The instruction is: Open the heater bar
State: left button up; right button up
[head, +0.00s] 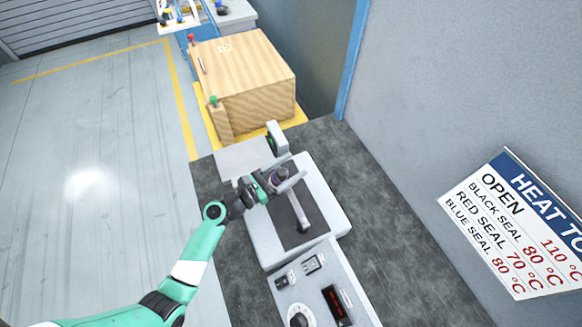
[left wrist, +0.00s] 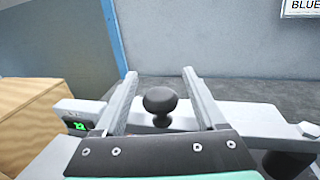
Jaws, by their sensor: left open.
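The heater bar (head: 299,208) is a light grey arm over a dark pad on the white bench machine (head: 331,200). A dark round knob (head: 280,175) sits near its far end. My left gripper (head: 287,185) is at the knob end of the bar, partly covering it. In the left wrist view the black knob (left wrist: 160,101) stands between the two open fingers, with visible space on both sides. My right gripper is not in view.
A small unit with a green display (left wrist: 80,126) stands at the machine's far end. A control panel (head: 318,290) with a dial and red readout is at the near end. A wooden box (head: 243,70) stands beyond. A wall sign (head: 520,225) lists temperatures.

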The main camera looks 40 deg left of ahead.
pick_arm(q)
jog(key=shift+w, duration=0.1)
grip_shut()
dwell(0.3)
dwell(1.1)
